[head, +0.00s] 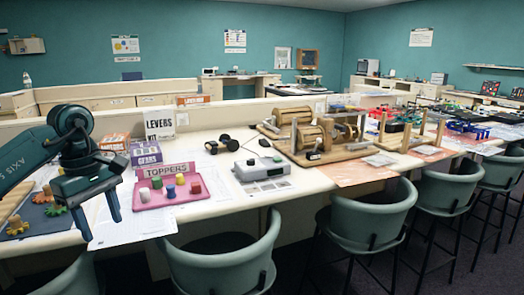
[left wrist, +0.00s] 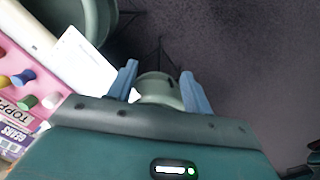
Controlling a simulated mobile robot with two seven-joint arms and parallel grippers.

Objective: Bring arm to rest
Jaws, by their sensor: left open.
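My left gripper (head: 101,217) hangs at the left of the head view, above the table's front edge. Its two blue fingers are apart, with nothing between them. In the left wrist view the open fingers (left wrist: 164,92) point out over the dark floor and a green stool (left wrist: 158,90).
A pink toppers tray (head: 150,202) with several coloured pegs lies just right of my left gripper. Gears (head: 54,210) lie to its left. A grey device (head: 262,170) and wooden machine (head: 310,135) stand farther right. Green stools (head: 225,262) line the front.

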